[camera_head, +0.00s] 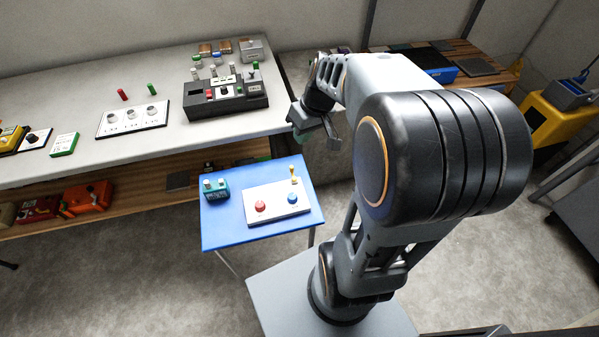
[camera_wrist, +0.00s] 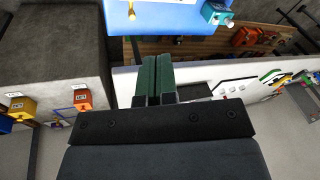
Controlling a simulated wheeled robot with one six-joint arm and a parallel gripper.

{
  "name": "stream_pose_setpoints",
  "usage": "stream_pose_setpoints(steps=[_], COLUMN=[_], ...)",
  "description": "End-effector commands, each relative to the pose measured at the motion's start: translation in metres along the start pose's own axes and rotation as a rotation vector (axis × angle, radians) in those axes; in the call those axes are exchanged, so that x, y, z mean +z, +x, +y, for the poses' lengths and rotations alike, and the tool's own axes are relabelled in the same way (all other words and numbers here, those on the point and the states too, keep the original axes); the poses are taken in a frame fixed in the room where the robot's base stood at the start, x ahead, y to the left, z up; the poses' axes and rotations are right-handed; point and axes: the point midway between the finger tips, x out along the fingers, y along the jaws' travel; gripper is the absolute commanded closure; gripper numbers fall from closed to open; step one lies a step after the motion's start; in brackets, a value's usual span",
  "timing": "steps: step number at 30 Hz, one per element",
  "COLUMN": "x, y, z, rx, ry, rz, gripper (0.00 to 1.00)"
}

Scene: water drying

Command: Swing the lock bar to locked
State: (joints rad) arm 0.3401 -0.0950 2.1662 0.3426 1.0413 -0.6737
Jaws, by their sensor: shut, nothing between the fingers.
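A white panel (camera_head: 278,207) lies on a small blue table (camera_head: 224,238). It carries a red button (camera_head: 260,206), a blue button (camera_head: 293,199) and an upright yellow lever (camera_head: 294,176) at its back right corner. I cannot tell for sure which part is the lock bar; no part is marked so. My gripper (camera_head: 301,134) is above and behind the table's far edge, apart from the panel. In the wrist view my gripper (camera_wrist: 154,76) has its green fingers together and empty. The blue table (camera_wrist: 170,15) shows at the top there, with a yellow-tipped post (camera_wrist: 131,11).
A teal box (camera_head: 215,189) stands left of the panel; it also shows in the wrist view (camera_wrist: 215,13). A long white bench (camera_head: 60,92) behind holds a dark control box (camera_head: 225,97) and a socket panel (camera_head: 132,118).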

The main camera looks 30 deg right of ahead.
Motion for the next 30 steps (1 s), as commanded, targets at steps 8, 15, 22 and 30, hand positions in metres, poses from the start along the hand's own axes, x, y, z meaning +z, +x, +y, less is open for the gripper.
stream_pose_setpoints(steps=[8,15,22,30], x=[-0.017,-0.017,-0.017,-0.018], y=[0.090,0.115,0.115,0.119], z=[0.117,0.163,0.167,0.164], rx=[-0.214,-0.271,-0.275,-0.276], ry=[-0.090,-0.142,-0.152,-0.152], rz=[0.112,0.204,0.215,0.213], gripper=[1.00,1.00,1.00,1.00])
